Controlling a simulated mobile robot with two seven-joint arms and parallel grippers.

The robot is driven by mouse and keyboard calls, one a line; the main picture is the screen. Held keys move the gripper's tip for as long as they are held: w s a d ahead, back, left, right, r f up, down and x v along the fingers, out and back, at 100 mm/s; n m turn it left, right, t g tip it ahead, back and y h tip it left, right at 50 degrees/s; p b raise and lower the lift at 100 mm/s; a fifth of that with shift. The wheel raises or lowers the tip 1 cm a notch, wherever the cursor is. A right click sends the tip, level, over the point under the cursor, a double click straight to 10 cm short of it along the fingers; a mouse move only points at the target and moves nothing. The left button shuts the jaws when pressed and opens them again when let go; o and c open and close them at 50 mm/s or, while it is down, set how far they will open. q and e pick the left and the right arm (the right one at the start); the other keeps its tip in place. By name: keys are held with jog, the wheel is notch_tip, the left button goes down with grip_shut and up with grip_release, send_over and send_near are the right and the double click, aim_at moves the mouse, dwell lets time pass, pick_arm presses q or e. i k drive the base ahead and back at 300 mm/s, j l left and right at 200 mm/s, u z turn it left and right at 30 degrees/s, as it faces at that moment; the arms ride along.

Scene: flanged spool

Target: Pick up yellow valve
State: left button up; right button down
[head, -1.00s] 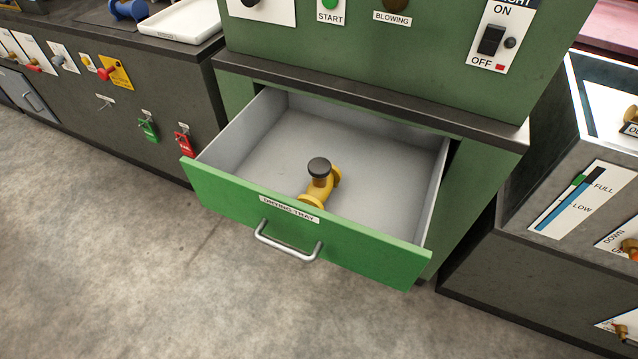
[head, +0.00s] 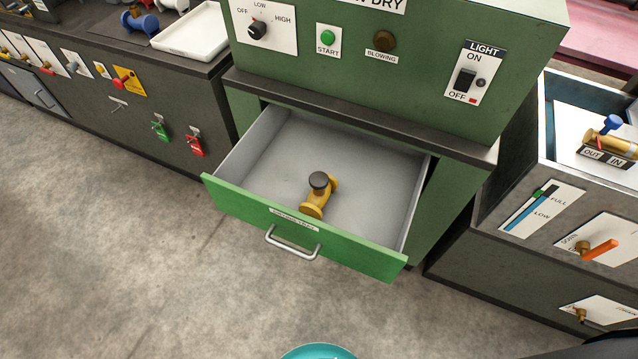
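The yellow valve (head: 314,200) lies in the open drawer of the green machine, near the drawer's front panel. It has a black round knob (head: 319,180) on top and flanged ends. The drawer (head: 370,249) has a grey inside, a green front and a metal handle (head: 292,246). Neither of my grippers shows in the head view.
The green machine (head: 400,75) with switches stands behind the drawer. A dark bench (head: 90,110) with a white tray (head: 192,32) is at left, a grey unit with a tank (head: 545,160) at right. A teal round thing (head: 318,352) shows at the bottom edge. The floor in front is clear.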

aim_at(322, 185)
jog(key=i+j+z, duration=0.1)
jog(key=j+z, duration=0.9)
jog(key=j, duration=0.05)
